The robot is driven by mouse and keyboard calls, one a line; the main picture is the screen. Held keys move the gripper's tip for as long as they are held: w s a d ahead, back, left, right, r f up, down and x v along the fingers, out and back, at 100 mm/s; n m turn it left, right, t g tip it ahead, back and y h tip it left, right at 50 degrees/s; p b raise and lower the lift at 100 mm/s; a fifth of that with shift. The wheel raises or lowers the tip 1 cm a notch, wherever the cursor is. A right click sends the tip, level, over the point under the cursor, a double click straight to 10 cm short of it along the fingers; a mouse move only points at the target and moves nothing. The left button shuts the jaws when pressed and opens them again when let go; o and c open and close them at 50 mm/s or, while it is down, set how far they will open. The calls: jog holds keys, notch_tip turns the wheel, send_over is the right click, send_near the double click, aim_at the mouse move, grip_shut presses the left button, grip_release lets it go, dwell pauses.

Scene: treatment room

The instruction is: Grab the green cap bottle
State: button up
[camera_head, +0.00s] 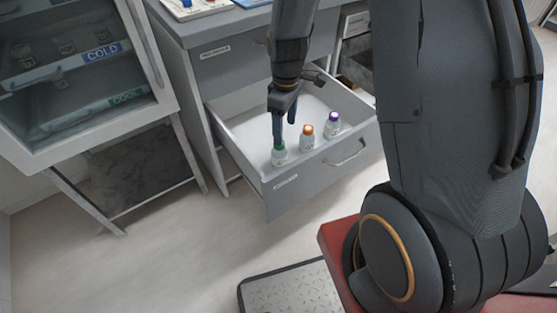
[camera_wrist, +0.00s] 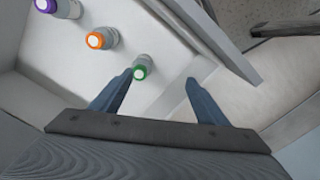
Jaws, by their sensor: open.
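The green cap bottle (camera_head: 279,156) stands upright in the open drawer (camera_head: 240,182), near its front left corner. In the wrist view the green cap bottle (camera_wrist: 142,68) shows just beyond and between the two fingertips, nearer the left finger. My gripper (camera_head: 283,133) is open and points down into the drawer, right above the green cap. I cannot tell whether a finger touches the bottle.
An orange cap bottle (camera_head: 306,138) and a purple cap bottle (camera_head: 332,125) stand in a row to the right, also in the wrist view. The drawer's front wall (camera_head: 310,178) is close to the bottles. A glass-door cabinet (camera_head: 75,70) stands at the left.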

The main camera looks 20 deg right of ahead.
aim_at(278, 158)
jog(key=w+f+n+b, duration=0.1)
jog(key=w+f, duration=0.1)
jog(key=f, duration=0.3)
jog(key=w+f+n+b, duration=0.1)
jog(key=f+n, duration=0.1)
jog(key=f, duration=0.2)
jog(key=w+f+n+b, duration=0.1)
jog(key=w+f, duration=0.1)
jog(key=f, duration=0.3)
jog(key=shift+w+d+f+n, duration=0.15)
jog(key=shift+w+f+n, duration=0.15)
jog(key=shift+w, duration=0.05)
jog(key=f, duration=0.5)
jog(key=f+b, duration=0.1)
jog(key=f, duration=0.2)
jog(key=shift+w+a+f, duration=0.1)
jog(key=shift+w+a, duration=0.1)
jog(key=shift+w, duration=0.15)
jog(key=c, duration=1.3)
